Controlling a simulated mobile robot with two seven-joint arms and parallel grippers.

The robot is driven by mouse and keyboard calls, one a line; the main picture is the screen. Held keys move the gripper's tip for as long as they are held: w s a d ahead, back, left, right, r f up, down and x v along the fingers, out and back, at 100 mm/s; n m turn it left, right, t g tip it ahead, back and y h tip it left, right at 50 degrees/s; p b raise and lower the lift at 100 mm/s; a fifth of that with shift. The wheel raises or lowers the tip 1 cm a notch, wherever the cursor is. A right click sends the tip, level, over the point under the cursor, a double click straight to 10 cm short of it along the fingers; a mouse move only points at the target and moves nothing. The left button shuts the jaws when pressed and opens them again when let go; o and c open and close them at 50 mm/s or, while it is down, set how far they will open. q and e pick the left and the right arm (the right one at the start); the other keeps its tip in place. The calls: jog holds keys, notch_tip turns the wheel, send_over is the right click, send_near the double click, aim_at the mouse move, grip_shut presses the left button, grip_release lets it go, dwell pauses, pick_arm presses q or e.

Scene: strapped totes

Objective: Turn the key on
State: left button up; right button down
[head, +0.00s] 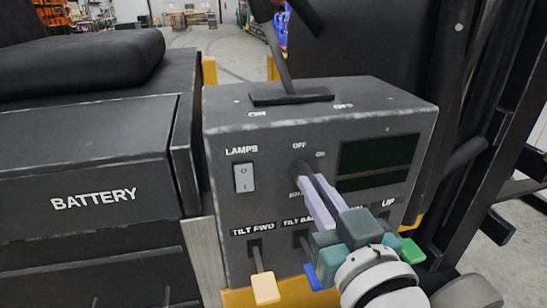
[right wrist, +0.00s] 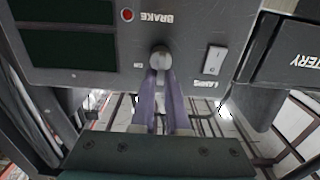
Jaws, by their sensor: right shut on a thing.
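The key (right wrist: 161,57) is a small grey rounded piece on the front of the dark control panel (head: 222,190). In the head view it sits below the OFF and ON labels and is mostly hidden by my fingers. My right gripper (head: 308,178) reaches in from the lower right with its two purple fingers. In the right wrist view the right gripper (right wrist: 160,78) is shut on the key, with a fingertip on each side of it. The key's exact angle is hard to tell. My left gripper is not in view.
A LAMPS rocker switch (head: 244,177) and a dark display (head: 378,154) flank the key. A yellow-tipped lever (head: 265,287) and other coloured levers stand below, close to my gripper. A BATTERY box (head: 85,160) is at left. A red button (right wrist: 127,15) sits beside the BRAKE label.

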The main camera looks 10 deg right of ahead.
jog(key=shift+m, duration=0.4)
jog(key=shift+d+m, duration=0.1)
jog(key=shift+m, duration=0.5)
jog(key=m, duration=0.3)
jog(key=shift+d, duration=0.15)
jog(key=shift+d+f+m, duration=0.15)
jog(key=shift+m, duration=1.55)
jog(key=shift+d+f+m, duration=0.1)
jog(key=shift+m, duration=1.6)
jog(key=c, duration=1)
grip_release()
jog(key=shift+o, duration=0.2)
